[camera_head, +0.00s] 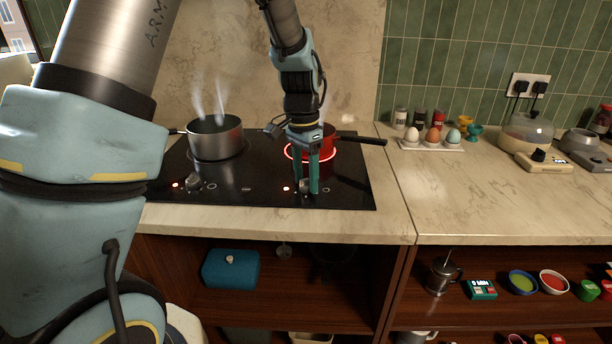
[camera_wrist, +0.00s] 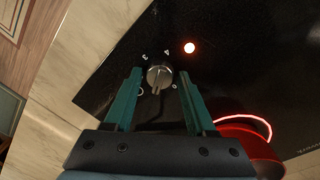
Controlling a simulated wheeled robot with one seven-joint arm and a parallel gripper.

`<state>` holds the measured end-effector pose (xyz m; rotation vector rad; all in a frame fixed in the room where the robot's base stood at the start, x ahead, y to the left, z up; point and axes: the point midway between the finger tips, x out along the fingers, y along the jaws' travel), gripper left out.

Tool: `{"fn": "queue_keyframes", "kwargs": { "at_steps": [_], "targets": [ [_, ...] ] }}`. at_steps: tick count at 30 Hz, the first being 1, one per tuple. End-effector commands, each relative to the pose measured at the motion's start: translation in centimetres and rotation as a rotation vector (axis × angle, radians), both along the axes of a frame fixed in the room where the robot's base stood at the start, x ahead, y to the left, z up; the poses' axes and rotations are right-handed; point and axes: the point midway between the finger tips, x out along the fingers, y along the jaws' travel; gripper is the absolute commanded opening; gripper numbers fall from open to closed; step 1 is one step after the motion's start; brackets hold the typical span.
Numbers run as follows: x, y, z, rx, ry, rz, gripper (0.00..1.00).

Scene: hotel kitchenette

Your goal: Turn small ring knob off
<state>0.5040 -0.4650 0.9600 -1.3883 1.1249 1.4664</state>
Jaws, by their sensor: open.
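The small ring knob (camera_wrist: 159,77), a round grey metal knob on the black glass cooktop (camera_head: 345,192), sits in front of the red pan (camera_head: 327,145). In the wrist view, printed marks surround it and a red light (camera_wrist: 190,48) glows beside it. In the head view, my gripper (camera_head: 306,189) points down over this knob and partly hides it. In the wrist view, the teal fingers of my gripper (camera_wrist: 160,78) are open, one on each side of the knob, with gaps showing. The ring (camera_head: 289,153) under the red pan glows red.
A steaming metal pot (camera_head: 215,138) stands on the left ring, with another knob (camera_head: 193,182) and lit red light in front. The red pan's black handle (camera_head: 362,140) extends right. An egg tray (camera_head: 432,146) stands on the counter. The counter's front right is clear.

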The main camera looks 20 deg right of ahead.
Motion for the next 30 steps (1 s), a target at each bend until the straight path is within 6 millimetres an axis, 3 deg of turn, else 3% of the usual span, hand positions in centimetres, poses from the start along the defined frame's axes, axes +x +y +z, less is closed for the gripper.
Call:
{"fn": "queue_keyframes", "kwargs": {
  "at_steps": [4,19,30],
  "targets": [
    [0.00,0.00,0.00,0.000,0.000,0.000,0.56],
    [-0.01,0.00,0.03,0.000,0.000,0.000,0.00],
    [-0.01,0.00,0.06,0.000,0.000,0.027,0.00]
  ]
}}
